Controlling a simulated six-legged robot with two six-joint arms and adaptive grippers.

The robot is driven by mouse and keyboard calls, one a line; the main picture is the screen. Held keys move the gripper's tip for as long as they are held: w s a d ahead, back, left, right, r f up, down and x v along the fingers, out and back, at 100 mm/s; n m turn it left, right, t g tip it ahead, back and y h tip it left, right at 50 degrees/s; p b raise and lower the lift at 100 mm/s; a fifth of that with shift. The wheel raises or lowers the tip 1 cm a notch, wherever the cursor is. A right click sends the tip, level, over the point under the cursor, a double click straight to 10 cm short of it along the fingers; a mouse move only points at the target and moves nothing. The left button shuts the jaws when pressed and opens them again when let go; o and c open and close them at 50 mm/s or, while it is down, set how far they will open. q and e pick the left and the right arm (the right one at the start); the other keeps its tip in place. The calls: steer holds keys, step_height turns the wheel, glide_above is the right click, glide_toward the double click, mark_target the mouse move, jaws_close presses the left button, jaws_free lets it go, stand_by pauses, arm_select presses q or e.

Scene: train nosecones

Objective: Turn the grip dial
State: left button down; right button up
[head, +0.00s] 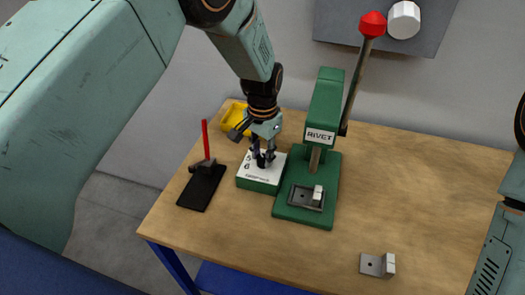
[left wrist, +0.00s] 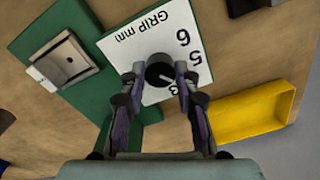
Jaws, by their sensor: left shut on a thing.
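My left gripper (head: 263,160) points down over the box. In the left wrist view its two fingers (left wrist: 159,80) are on either side of the knob and shut on it. The fingers hide part of the dial's numbers. The right gripper is not in view; part of my right arm shows at the right edge.
A green rivet press (head: 322,130) with a red-knobbed lever (head: 357,75) stands just right of the dial box. A black base with a red handle (head: 204,183) lies left. A yellow bin (head: 235,115) is behind. A small metal bracket (head: 377,265) lies front right. The table's right side is clear.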

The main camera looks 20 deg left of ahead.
mark_target(263, 158)
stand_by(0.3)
arm_select(q)
steer(key=c, duration=1)
jaws_free()
step_height(263, 158, up, 12)
